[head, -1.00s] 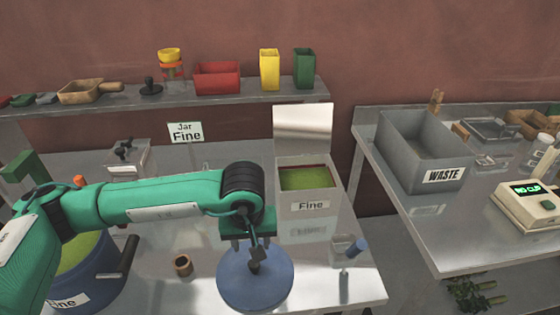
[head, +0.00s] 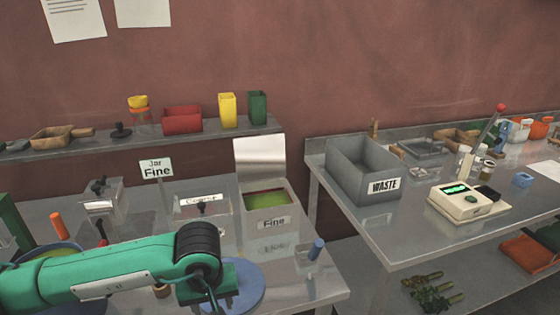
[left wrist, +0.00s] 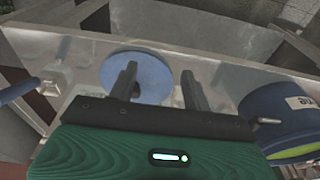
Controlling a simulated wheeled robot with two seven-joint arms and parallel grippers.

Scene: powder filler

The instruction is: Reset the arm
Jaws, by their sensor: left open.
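My left gripper (head: 208,303) hangs at the end of the green arm at the lower edge of the head view, near the round blue disc (head: 248,282). In the left wrist view, the two dark fingers of the left gripper (left wrist: 158,75) stand apart with nothing between them. The blue disc also shows there behind the left finger (left wrist: 150,86). In the head view the arm and gripper cover part of the disc. The fingertips are hard to make out there. My right gripper is not in view.
A bin labelled Fine (head: 270,236) with an open lid stands behind the disc. A large blue pot (left wrist: 285,112) shows in the left wrist view. A grey WASTE bin (head: 355,172) and a scale (head: 470,204) stand on the right table.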

